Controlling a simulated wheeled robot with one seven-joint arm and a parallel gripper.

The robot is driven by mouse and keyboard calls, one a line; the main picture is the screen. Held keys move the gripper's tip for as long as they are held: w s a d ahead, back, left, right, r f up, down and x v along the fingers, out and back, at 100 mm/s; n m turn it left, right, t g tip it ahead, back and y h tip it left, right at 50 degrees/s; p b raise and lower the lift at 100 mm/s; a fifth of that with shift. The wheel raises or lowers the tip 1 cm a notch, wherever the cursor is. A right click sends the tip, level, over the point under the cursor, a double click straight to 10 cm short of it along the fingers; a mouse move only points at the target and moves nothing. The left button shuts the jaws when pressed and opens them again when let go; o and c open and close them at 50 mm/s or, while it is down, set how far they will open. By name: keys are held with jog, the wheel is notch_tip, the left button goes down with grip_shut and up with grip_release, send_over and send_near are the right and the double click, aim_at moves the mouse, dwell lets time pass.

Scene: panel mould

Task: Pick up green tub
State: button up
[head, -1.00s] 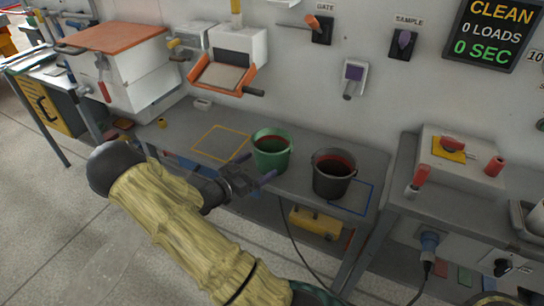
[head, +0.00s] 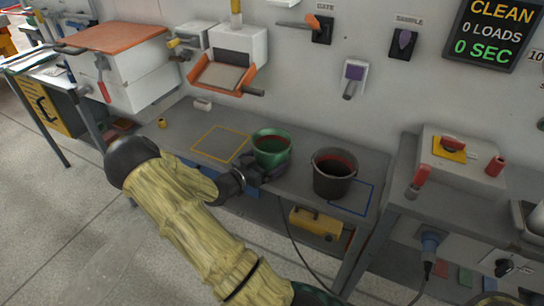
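The green tub (head: 271,146) stands on the grey bench, open at the top with a reddish band inside its rim. My gripper (head: 268,170) is at the tub's lower front side and hides part of its wall. The fingers are dark and small in this view. I cannot tell how far apart they are or whether they touch the tub. A black tub (head: 332,178) with a reddish inside stands to the right of the green one.
A yellow outlined square (head: 220,143) lies empty on the bench (head: 185,128) left of the green tub. A blue outline (head: 366,193) is partly under the black tub. An orange-edged hopper (head: 224,76) hangs on the wall behind. A yellow box (head: 315,224) sits below the bench.

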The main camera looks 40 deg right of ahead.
jog(key=c, duration=0.6)
jog(key=shift+o, duration=0.2)
jog(key=shift+r, duration=0.1)
jog(key=shift+a+r, duration=0.2)
jog(key=shift+r, duration=0.4)
notch_tip(320, 180, up, 6)
jog(key=p, duration=0.1)
jog(key=s+a, duration=0.4)
jog(key=a, duration=0.5)
jog(key=s+a+p, duration=0.1)
jog(key=s+a, duration=0.2)
jog(key=a, duration=0.6)
jog(key=shift+s+f, duration=0.15)
jog(key=shift+s, duration=0.2)
